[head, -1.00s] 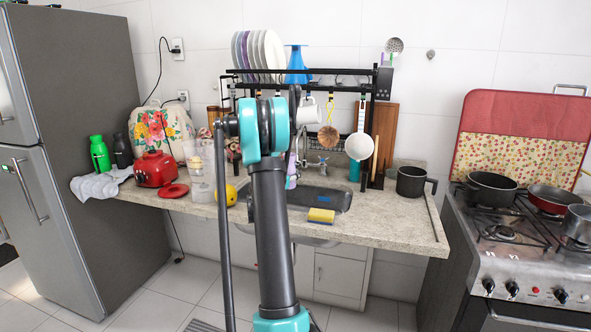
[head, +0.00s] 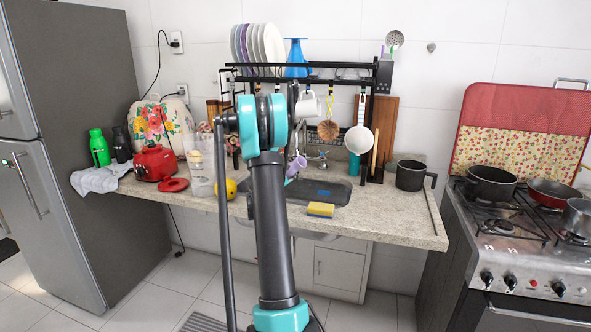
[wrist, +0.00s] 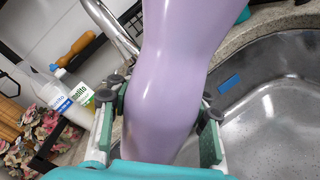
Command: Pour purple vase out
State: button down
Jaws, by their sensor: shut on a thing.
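The purple vase (wrist: 180,60) is smooth and glossy, and it fills the middle of the wrist view. My gripper (wrist: 165,103) is shut on it, with a finger pressed on each side of its body. In the head view the vase (head: 297,166) shows just right of my arm, tilted with its upper end toward the right, above the left part of the sink (head: 335,196). My arm hides most of the gripper there. The vase's mouth and anything inside or leaving it cannot be made out.
The metal faucet (wrist: 112,32) stands close by the vase. Bottles (wrist: 62,95) stand beyond my left finger. A yellow sponge (head: 320,209) lies at the sink's front edge. The black rack (head: 340,82) with plates and hanging utensils spans above. A dark pot (head: 410,176) stands right.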

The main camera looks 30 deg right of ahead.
jog(key=shift+s+d+f+m, duration=0.1)
jog(key=shift+f+m, duration=0.2)
jog(key=shift+m, duration=1.35)
jog(key=shift+s+f+m, duration=0.1)
jog(key=shift+f+m, duration=0.25)
jog(key=shift+m, duration=1.25)
jog(key=shift+s+d+f+m, duration=0.1)
jog(key=shift+f+m, duration=0.2)
jog(key=shift+m, duration=1.35)
jog(key=n, duration=0.3)
jog(key=r+n, duration=0.1)
jog(key=n, duration=0.3)
jog(key=shift+r, duration=0.1)
